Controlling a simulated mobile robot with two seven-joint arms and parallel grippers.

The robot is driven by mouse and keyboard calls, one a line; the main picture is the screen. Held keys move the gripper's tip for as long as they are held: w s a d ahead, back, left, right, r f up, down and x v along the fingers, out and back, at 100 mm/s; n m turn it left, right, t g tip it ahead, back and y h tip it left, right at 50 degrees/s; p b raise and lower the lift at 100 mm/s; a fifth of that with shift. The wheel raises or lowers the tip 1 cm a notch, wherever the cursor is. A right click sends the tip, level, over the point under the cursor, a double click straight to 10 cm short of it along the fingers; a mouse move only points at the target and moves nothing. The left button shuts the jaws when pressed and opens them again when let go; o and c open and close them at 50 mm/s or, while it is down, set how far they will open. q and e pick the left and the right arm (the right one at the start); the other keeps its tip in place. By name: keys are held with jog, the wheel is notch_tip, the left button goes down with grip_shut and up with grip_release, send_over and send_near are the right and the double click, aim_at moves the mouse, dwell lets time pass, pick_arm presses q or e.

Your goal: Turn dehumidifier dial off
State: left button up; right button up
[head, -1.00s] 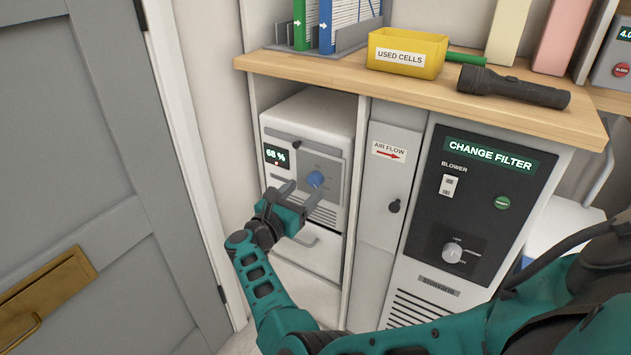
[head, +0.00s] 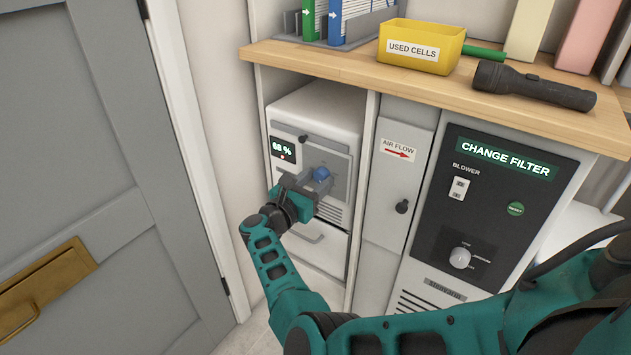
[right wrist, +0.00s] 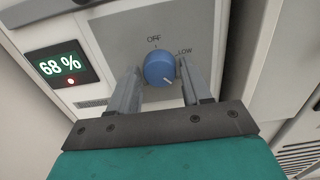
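The dehumidifier (head: 325,115) is a white unit in the cubby under the wooden shelf. Its lit display (right wrist: 61,65) reads 68 %. Its blue dial (right wrist: 159,70) also shows in the head view (head: 321,173). In the right wrist view, OFF is printed above the dial and LOW at its upper right. The dial's white mark points to the lower right. My right gripper (head: 308,182) is at the front panel, open, with one finger on each side of the dial. A gap shows at the left finger; contact on the right is unclear. My left gripper is not in view.
Right of the cubby are a grey AIR FLOW panel (head: 397,178) and a black CHANGE FILTER panel (head: 480,215) with its own knob. A yellow bin (head: 420,47) and a flashlight (head: 534,87) lie on the shelf above. A grey door (head: 90,160) stands at left.

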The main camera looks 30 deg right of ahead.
jog(key=c, duration=0.7)
